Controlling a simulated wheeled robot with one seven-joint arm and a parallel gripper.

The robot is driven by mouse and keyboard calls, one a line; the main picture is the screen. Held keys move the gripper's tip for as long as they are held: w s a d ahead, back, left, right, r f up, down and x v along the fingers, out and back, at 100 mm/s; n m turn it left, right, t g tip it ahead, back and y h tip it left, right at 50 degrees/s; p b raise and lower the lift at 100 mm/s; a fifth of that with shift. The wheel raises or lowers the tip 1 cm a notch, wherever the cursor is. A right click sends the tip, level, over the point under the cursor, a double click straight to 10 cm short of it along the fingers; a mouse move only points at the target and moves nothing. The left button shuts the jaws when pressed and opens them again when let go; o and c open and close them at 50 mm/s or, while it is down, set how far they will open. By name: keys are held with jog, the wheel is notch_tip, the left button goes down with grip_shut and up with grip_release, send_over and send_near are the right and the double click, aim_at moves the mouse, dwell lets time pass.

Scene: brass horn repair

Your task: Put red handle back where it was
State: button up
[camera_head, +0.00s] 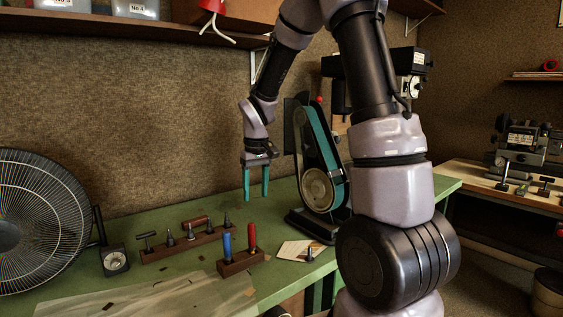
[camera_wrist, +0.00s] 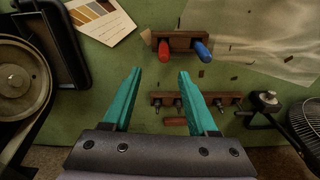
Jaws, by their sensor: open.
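A red handle (camera_head: 251,236) stands upright beside a blue handle (camera_head: 227,245) in a small dark wooden block (camera_head: 241,262) on the green bench. In the wrist view the red handle (camera_wrist: 164,51), blue handle (camera_wrist: 203,51) and block (camera_wrist: 186,36) lie ahead of the fingertips. Another red cylindrical piece (camera_head: 195,221) lies on its side by a longer wooden rack (camera_head: 161,254); it also shows in the wrist view (camera_wrist: 175,121), apart from the rack (camera_wrist: 163,98) on its far side. My gripper (camera_head: 256,197), with teal fingers, is open and empty above the bench, pointing down (camera_wrist: 160,71).
The longer rack holds several upright dark tools. A belt sander (camera_head: 318,180) stands right of my gripper. A fan (camera_head: 38,220) and small gauge (camera_head: 115,260) are at left. A card (camera_head: 296,250) and a sheet (camera_head: 180,298) lie on the bench. A shelf (camera_head: 150,28) hangs above.

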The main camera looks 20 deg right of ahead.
jog(key=s+d+r+m+t+y, duration=0.1)
jog(key=s+d+r+m+t, duration=0.1)
jog(key=s+r, duration=0.7)
jog(key=s+d+r+m+t, duration=0.2)
jog(key=s+r+m+t, duration=0.2)
jog(key=s+r, duration=0.6)
jog(key=shift+s+d+r+m+y, duration=0.2)
jog(key=shift+s+r+m+y, duration=0.15)
jog(key=shift+s, duration=0.5)
